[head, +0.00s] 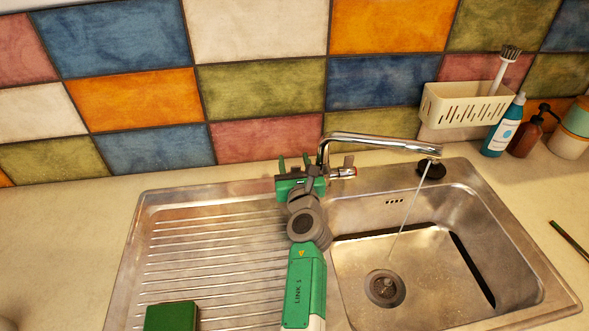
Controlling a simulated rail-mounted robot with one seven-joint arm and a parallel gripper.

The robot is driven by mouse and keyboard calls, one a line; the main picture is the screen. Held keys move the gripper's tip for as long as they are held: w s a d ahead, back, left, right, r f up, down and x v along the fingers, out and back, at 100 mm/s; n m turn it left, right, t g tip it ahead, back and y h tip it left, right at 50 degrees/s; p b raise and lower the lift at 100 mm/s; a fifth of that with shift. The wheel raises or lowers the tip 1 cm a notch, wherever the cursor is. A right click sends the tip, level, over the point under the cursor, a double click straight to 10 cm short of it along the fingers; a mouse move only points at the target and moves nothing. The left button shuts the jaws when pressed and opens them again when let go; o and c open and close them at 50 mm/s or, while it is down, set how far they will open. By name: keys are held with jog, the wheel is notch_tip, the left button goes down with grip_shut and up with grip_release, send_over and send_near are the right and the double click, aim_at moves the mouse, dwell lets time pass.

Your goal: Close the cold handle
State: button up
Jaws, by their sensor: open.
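The chrome faucet (380,141) stands behind the sink, its spout reaching right over the basin. A thin stream of water (407,210) runs from it. A handle with a small red mark (347,172) shows right of the faucet's base. The cold handle cannot be made out; my gripper covers the left side of the faucet's base. My green gripper (295,162) is open at the faucet's left, its fingers pointing toward the wall. I cannot tell whether it touches the faucet.
The steel sink has a ribbed drainboard (205,250) on the left and a basin (360,250) on the right. A cream caddy (465,107) with a brush hangs on the tiled wall. Bottles (503,128) stand at the back right.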

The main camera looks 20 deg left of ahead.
jog(key=shift+c, duration=0.3)
jog(key=c, duration=0.9)
jog(key=shift+r+p, duration=0.4)
jog(key=shift+p, duration=0.55)
jog(key=p, duration=0.2)
jog(key=g+p, duration=0.1)
jog(key=p, duration=0.1)
jog(key=shift+w+a+r+h+p, duration=0.15)
jog(key=shift+w+r+h+p, duration=0.05)
jog(key=shift+r+h+p, duration=0.1)
jog(key=p, duration=0.2)
jog(key=f+g+p, duration=0.1)
jog(key=p, duration=0.1)
jog(key=shift+w+a+h, duration=0.15)
jog(key=shift+w+h, duration=0.1)
jog(key=shift+h, duration=0.15)
jog(key=shift+f+g, duration=0.35)
jog(key=shift+g, duration=0.15)
